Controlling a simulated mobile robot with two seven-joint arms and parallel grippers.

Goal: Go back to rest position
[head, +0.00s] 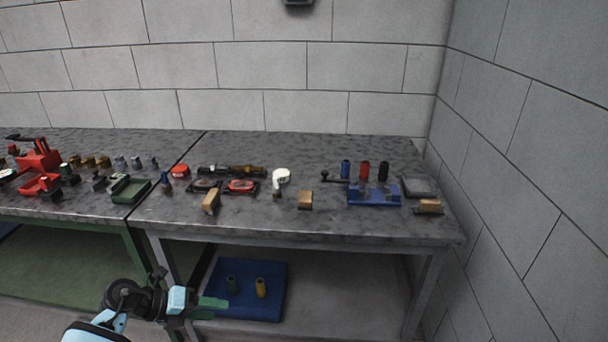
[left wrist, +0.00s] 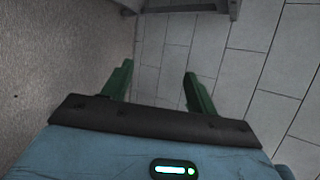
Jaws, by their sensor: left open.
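My left gripper (head: 212,308) has green fingers and is at the lower left of the head view, in front of the workbench and below its top. In the left wrist view its two fingers (left wrist: 158,85) stand apart with nothing between them, over bare floor. My left arm comes in from the bottom left corner. My right gripper is in neither view.
A grey speckled workbench (head: 270,222) carries many small parts, among them a blue holder (head: 374,196), a white part (head: 281,177) and a red fixture (head: 40,160). A blue mat (head: 246,306) with two cylinders lies underneath. A block wall (head: 530,200) closes the right side.

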